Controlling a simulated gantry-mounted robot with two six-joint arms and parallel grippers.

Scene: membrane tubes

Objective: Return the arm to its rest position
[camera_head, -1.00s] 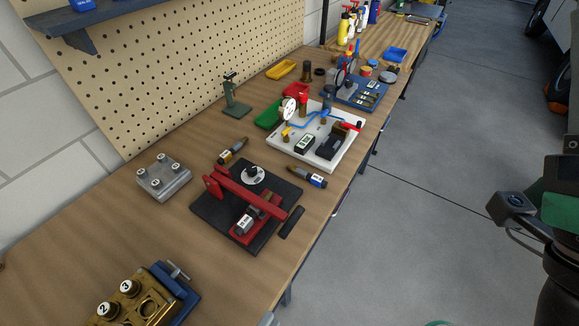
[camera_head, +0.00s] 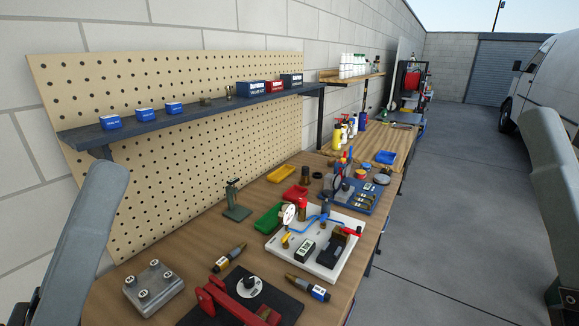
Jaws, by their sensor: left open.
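My left arm (camera_head: 84,245) rises along the left edge as a grey link. A dark part at its lower end reaches the bottom left corner, where my left gripper is mostly cut off; it is open, and I see nothing held there. My right arm (camera_head: 556,170) stands at the right edge as a grey link with a dark joint low down. Its gripper is out of view. Both arms show clear of the bench objects in the picture.
The wooden bench (camera_head: 180,235) holds a metal block (camera_head: 153,288), a red-handled press (camera_head: 232,300), a white board (camera_head: 290,248), a blue fixture (camera_head: 357,195) and a green stand (camera_head: 235,203). A pegboard (camera_head: 220,135) with a shelf (camera_head: 200,112) stands behind.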

